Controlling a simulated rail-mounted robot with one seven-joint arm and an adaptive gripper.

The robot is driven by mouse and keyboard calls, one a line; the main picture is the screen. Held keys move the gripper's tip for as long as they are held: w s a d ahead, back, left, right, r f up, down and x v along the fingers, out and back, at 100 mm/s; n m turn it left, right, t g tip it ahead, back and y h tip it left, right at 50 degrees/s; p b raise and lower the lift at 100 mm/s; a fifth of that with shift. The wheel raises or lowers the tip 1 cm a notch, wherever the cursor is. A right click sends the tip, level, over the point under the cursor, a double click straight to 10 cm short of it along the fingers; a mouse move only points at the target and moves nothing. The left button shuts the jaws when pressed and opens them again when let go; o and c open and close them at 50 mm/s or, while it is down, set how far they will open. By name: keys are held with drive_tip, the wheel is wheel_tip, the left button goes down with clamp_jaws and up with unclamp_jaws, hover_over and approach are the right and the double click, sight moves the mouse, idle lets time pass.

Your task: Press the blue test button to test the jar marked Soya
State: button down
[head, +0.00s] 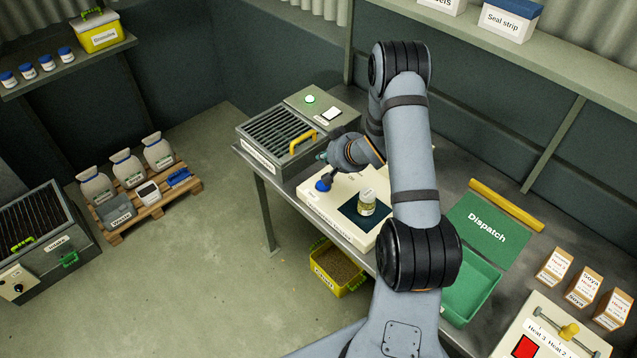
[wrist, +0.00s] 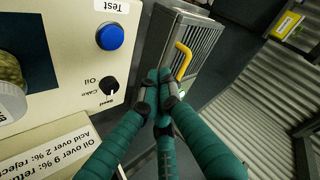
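The cream tester (head: 318,203) stands on the bench, with the blue test button (head: 322,185) near its left end. In the wrist view the button (wrist: 110,37) is raised beside a "Test" label (wrist: 111,6). A jar (head: 367,203) stands upright on the tester's dark pad; its label is too small to read. The jar's edge (wrist: 10,100) shows at the left of the wrist view. My gripper (head: 322,156) has its fingertips (wrist: 160,82) together, with nothing visible between them. It is near the tester's left end, apart from the button.
A black selector knob (wrist: 108,86) marked Oil, Cake and Seed sits near the button. A grilled machine (head: 280,138) with a yellow handle stands behind the tester. A green Dispatch mat (head: 487,232) and green tray (head: 478,288) are to the right.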

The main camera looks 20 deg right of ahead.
drive_tip(key=shift+f, duration=0.1)
drive_tip(key=b, duration=0.7)
approach(319, 181)
drive_tip(key=w, duration=0.1)
drive_tip(key=w+f, duration=0.1)
drive_tip(key=w, duration=0.1)
drive_tip(key=w+f, duration=0.1)
drive_tip(key=shift+w+a+f, duration=0.1)
drive_tip(key=shift+w+a, duration=0.1)
drive_tip(key=shift+w, duration=0.1)
drive_tip(key=shift+f, duration=0.25)
drive_tip(key=shift+f, duration=0.1)
idle(0.5)
drive_tip(key=shift+f+b, duration=0.3)
drive_tip(key=shift+b, duration=0.3)
drive_tip(key=shift+f+b, duration=0.5)
drive_tip(key=shift+b, duration=0.05)
idle(0.4)
drive_tip(key=shift+r, duration=0.2)
drive_tip(key=shift+r+p, duration=0.55)
drive_tip(key=shift+r, duration=0.15)
drive_tip(key=shift+r, duration=0.1)
